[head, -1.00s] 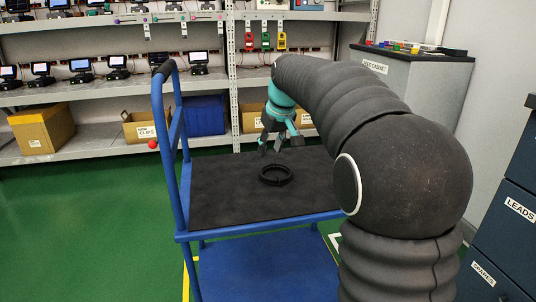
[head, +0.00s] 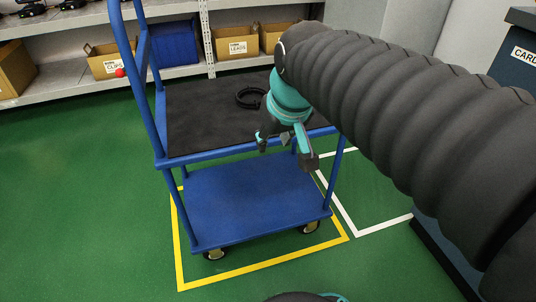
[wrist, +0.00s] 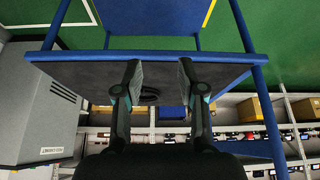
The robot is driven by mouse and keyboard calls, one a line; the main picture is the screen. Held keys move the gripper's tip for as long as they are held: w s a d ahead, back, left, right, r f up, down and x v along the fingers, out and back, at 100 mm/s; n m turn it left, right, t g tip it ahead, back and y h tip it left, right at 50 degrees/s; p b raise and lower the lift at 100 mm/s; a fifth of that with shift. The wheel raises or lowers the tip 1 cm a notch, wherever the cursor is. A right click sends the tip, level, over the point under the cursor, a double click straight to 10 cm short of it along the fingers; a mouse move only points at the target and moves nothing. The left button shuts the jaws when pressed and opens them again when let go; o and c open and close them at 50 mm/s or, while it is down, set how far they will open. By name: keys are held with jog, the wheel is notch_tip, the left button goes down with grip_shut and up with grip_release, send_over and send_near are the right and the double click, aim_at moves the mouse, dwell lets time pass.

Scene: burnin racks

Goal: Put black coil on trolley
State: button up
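The black coil (head: 241,100) lies flat on the dark mat of the trolley's top deck (head: 200,125). In the head view its right side is partly hidden by my arm. In the wrist view the coil (wrist: 150,99) shows between and beyond my fingers, apart from them. The blue trolley has an upright handle at its left and an empty lower deck (head: 250,195). My gripper (head: 284,149) is open and empty, near the front edge of the top deck; in the wrist view its fingers (wrist: 158,72) are spread wide.
Yellow floor tape (head: 265,271) runs around the trolley, with a white taped outline to its right. Shelving behind holds cardboard bins (head: 236,43) and a blue bin (head: 168,42). A dark cabinet (head: 512,60) stands at the right. Green floor at the left is clear.

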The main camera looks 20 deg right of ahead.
jog(key=s+f, duration=0.6)
jog(key=s, duration=0.3)
jog(key=shift+s+f+m, duration=0.2)
jog(key=shift+f+m, duration=0.2)
notch_tip(320, 180, up, 6)
jog(key=p, duration=0.5)
jog(key=shift+f, duration=0.25)
